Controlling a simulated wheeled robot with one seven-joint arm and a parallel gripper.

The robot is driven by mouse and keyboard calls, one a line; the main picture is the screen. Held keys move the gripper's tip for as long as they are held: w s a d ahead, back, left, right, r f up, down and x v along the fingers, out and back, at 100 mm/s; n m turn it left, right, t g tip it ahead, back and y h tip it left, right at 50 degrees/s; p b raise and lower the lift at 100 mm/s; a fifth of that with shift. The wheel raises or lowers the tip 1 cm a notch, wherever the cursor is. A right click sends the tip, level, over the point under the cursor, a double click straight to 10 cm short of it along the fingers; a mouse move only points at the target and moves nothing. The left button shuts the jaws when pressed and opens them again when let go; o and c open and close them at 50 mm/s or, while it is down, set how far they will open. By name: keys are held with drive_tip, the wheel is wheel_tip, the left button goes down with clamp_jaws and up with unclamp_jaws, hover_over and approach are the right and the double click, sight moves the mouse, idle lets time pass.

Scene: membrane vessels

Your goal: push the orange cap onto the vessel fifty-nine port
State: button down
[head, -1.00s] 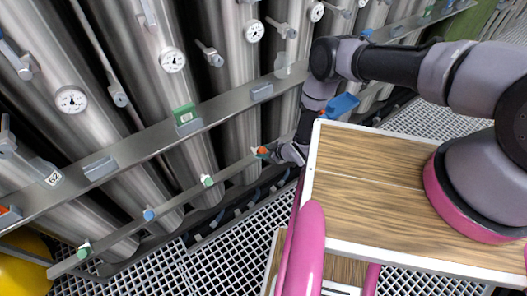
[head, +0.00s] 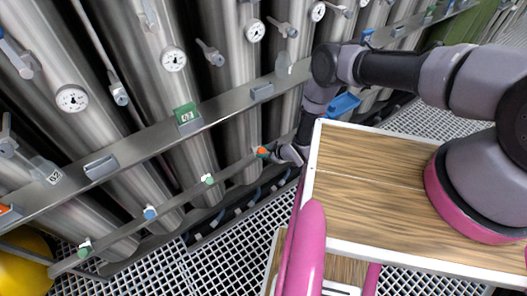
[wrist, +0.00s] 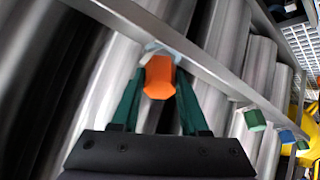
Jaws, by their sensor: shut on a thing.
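The orange cap (wrist: 159,80) is held between the two green fingers of my gripper (wrist: 159,88) in the wrist view. A pale port fitting (wrist: 168,51) on the lower rail shows just past the cap's far end. The cap appears against or very near it; I cannot tell whether it is seated. In the head view the cap (head: 262,152) is at the lower rail, with my gripper (head: 273,153) reaching in from the right. No plate marking vessel fifty-nine is readable, so I cannot confirm which vessel this port belongs to.
Other caps sit along the lower rail (head: 180,194): green (head: 208,179), blue (head: 150,213) and another green (head: 85,247). The upper rail (head: 145,138) crosses the steel vessels above and bears tags, one green (head: 186,115). Grating (head: 240,235) lies below.

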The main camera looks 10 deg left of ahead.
drive_tip(key=shift+w+a+f, duration=0.1)
drive_tip(key=shift+a+f, duration=0.05)
drive_tip(key=shift+f, duration=0.15)
drive_tip(key=shift+c, duration=1.7)
unclamp_jaws()
